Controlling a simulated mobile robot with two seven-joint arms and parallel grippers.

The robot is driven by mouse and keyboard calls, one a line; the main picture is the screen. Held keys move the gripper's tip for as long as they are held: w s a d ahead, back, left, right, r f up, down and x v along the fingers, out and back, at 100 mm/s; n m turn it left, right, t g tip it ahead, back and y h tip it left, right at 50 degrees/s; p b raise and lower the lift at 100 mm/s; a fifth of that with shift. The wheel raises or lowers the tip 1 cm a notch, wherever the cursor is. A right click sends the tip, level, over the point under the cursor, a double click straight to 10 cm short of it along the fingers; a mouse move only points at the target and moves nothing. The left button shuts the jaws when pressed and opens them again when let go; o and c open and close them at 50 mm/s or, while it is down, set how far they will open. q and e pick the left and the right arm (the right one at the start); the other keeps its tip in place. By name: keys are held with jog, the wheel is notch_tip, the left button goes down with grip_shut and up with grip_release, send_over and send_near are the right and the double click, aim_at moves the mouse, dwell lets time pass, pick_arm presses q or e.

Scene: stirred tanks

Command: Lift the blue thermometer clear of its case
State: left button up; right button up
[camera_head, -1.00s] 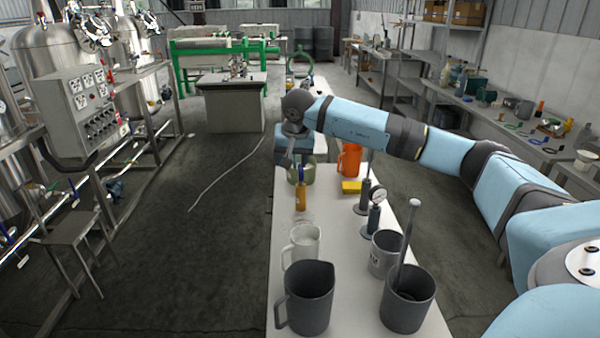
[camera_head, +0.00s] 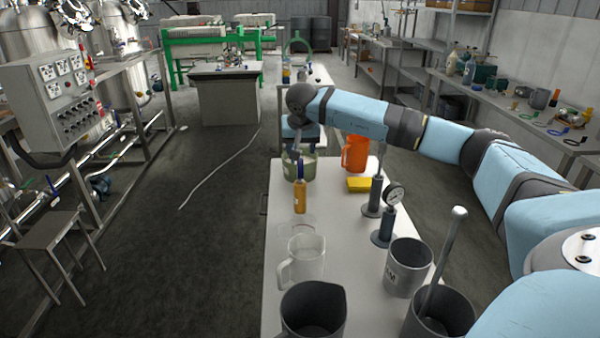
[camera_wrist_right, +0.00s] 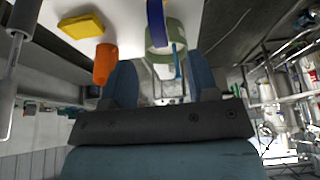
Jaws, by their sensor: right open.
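The blue thermometer (camera_head: 301,182) stands upright in its amber case (camera_head: 300,202) on the white table, only its blue upper part showing. In the right wrist view, which is upside down, the blue thermometer (camera_wrist_right: 155,20) comes in from the top edge, in front of a green pot (camera_wrist_right: 165,45). My right gripper (camera_head: 298,145) is beyond the case in the head view, by the green pot, and its fingertips are hard to make out there. In the wrist view my right gripper (camera_wrist_right: 160,62) is open, its two blue fingers apart and not touching the thermometer. My left gripper is out of view.
An orange jug (camera_head: 355,153) and a yellow block (camera_head: 359,184) are right of the case. Two pump-like stands, one with a gauge (camera_head: 393,194), stand nearer. A clear jug (camera_head: 305,258) and grey vessels (camera_head: 407,266) fill the front. Left of the table is open floor.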

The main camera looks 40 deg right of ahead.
aim_at(300, 167)
jog(key=x, duration=1)
jog(key=shift+s, duration=0.1)
grip_shut()
